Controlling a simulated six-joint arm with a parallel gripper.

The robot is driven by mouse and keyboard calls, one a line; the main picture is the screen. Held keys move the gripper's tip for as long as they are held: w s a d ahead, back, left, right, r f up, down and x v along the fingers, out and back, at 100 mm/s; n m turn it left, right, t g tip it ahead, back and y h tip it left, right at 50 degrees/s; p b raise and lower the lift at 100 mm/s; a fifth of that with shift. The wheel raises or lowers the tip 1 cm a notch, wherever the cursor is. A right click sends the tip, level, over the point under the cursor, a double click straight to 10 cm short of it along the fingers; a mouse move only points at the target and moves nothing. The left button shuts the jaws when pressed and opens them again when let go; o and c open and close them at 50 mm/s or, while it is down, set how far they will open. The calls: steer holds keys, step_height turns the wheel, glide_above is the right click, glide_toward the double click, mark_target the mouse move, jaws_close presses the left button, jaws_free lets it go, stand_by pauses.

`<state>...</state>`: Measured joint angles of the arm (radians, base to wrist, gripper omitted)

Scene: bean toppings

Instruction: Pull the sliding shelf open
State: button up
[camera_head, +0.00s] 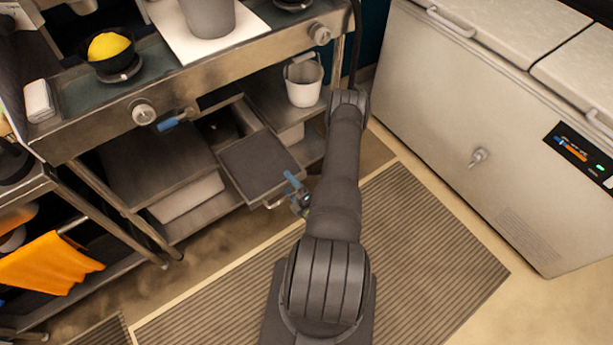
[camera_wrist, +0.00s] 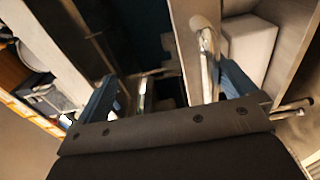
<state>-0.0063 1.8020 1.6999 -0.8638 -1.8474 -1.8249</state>
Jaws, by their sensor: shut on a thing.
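The sliding shelf (camera_head: 258,165) is a dark flat panel with a metal rim, under the steel counter. In the head view it sticks out from the lower rack toward my arm, with an open space behind it. A thin metal handle (camera_head: 273,204) shows at its front edge. My gripper (camera_head: 298,192), with blue fingers, is at the shelf's front right corner, shut on the handle. In the wrist view my gripper (camera_wrist: 168,92) has its two blue fingers on either side of bright metal bar parts (camera_wrist: 207,55). The exact contact is partly hidden.
The counter (camera_head: 225,68) with knobs overhangs the shelf. A white bucket (camera_head: 304,82) stands on the rack to the right. A pale chest freezer (camera_head: 470,120) is at the right. An orange towel (camera_head: 48,263) hangs at the left. Ribbed mat (camera_head: 420,240) covers open floor.

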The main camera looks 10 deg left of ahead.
steer(key=w+d+r+t, duration=0.1)
steer(key=d+r, duration=0.4)
steer(key=r, duration=0.1)
steer(key=shift+d+r+t+y, duration=0.2)
steer(key=shift+d+t+y, duration=0.1)
steer(key=shift+y, duration=0.1)
steer(key=shift+w, duration=0.1)
step_height(320, 180, down, 6)
steer(key=s+a+g+h, duration=0.1)
steer(key=g, duration=0.2)
steer(key=shift+s+a+n, duration=0.15)
steer(key=shift+a+n, duration=0.1)
steer(key=shift+n, duration=0.05)
steer(key=shift+s+d, duration=0.45)
steer(key=shift+c, duration=0.8)
steer(key=shift+s+d, duration=0.2)
steer(key=c, duration=0.9)
steer(key=shift+s+d+f, duration=0.65)
steer(key=shift+s+d, duration=1.45)
steer(key=shift+s, duration=0.05)
steer(key=shift+s+d+f, duration=0.6)
steer(key=shift+s+d, duration=1.45)
steer(key=shift+s, duration=0.05)
steer(key=shift+s+d+f, duration=0.65)
steer(key=shift+s+d, duration=1.45)
steer(key=shift+s, duration=0.05)
